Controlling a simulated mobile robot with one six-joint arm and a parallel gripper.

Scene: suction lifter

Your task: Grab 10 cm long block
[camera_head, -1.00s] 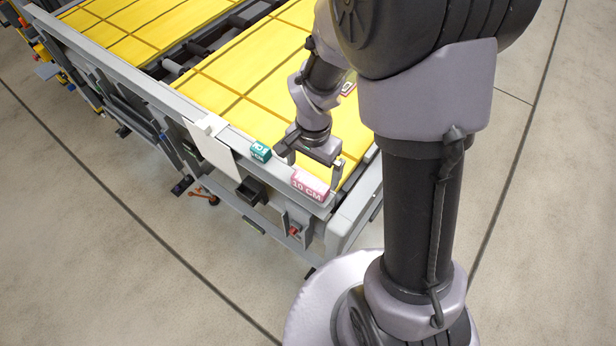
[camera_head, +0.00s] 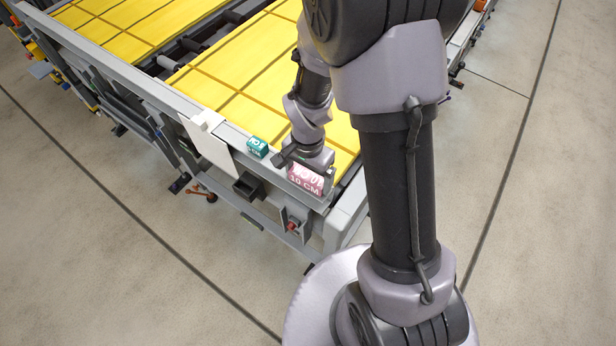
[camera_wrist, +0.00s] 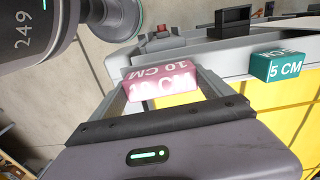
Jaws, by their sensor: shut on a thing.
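The pink block marked "10 CM" (camera_head: 305,182) is at the near corner of the yellow-topped table, over its grey rim. It also shows in the wrist view (camera_wrist: 160,80), with lettering on two faces. My gripper (camera_head: 306,173) is around the block from above, one finger at each end, and is shut on it. The wrist view shows the block between my fingers (camera_wrist: 166,88). I cannot tell whether its underside touches the rim.
A teal block marked "5 CM" (camera_wrist: 276,66) sits on the rim beside the pink one, apart from my gripper; the head view shows it too (camera_head: 257,146). A white plate (camera_head: 208,146) hangs on the table's side. The floor around is clear.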

